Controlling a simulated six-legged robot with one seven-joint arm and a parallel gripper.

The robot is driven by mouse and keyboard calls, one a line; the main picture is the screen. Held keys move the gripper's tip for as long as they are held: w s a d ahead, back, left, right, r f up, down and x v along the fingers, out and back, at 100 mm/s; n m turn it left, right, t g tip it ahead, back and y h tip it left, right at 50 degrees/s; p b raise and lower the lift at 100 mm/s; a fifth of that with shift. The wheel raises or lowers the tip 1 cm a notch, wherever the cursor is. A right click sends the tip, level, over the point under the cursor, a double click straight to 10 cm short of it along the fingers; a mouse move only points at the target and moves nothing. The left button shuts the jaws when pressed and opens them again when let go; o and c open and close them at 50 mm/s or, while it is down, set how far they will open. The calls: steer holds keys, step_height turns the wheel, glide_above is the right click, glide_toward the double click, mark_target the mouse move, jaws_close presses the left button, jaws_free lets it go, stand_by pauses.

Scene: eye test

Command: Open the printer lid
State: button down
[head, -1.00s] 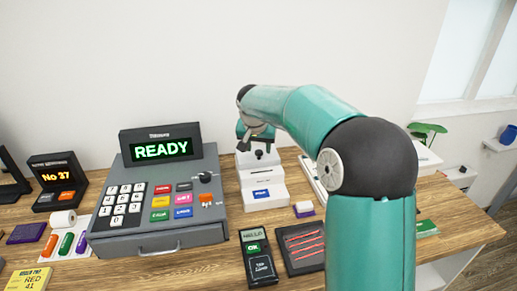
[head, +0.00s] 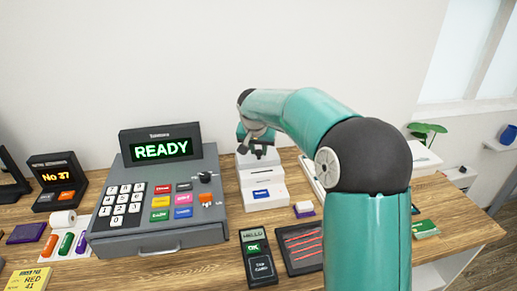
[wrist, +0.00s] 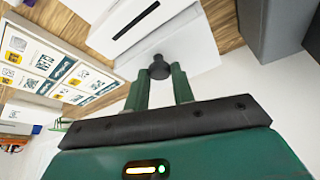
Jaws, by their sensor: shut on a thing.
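The white printer (head: 262,188) stands on the wooden counter just right of the cash register. It has a blue label on its front and a dark slot. Its white lid (wrist: 195,45) looks closed, with a dark round knob (wrist: 158,62) standing on it. My gripper (wrist: 159,73) has its two green fingers on either side of the knob and is shut on it. In the head view my gripper (head: 257,150) is over the printer's top and hides most of the knob.
The cash register (head: 155,190) with a READY display stands close on the left. A card reader (head: 258,258) and a dark tray (head: 297,262) with red strips lie in front. A small purple-and-white block (head: 304,210) sits just right of the printer. A wall is behind.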

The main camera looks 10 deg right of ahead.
steer(key=shift+w+r, duration=0.3)
steer(key=shift+r, duration=0.1)
steer(key=shift+w+r, duration=0.45)
steer(key=shift+w, duration=0.1)
steer(key=shift+w+a+r, duration=0.1)
steer(key=shift+w+r, duration=0.2)
steer(key=shift+w, duration=0.2)
steer(key=shift+w+r, duration=0.25)
steer(key=shift+w, duration=0.25)
steer(key=w, duration=1)
steer(key=shift+w+a+f, duration=0.3)
steer(key=shift+w+f, duration=0.05)
steer(key=shift+w, duration=0.15)
steer(key=c, duration=1.2)
jaws_free()
steer(key=shift+d+f, duration=0.1)
steer(key=shift+d, duration=0.1)
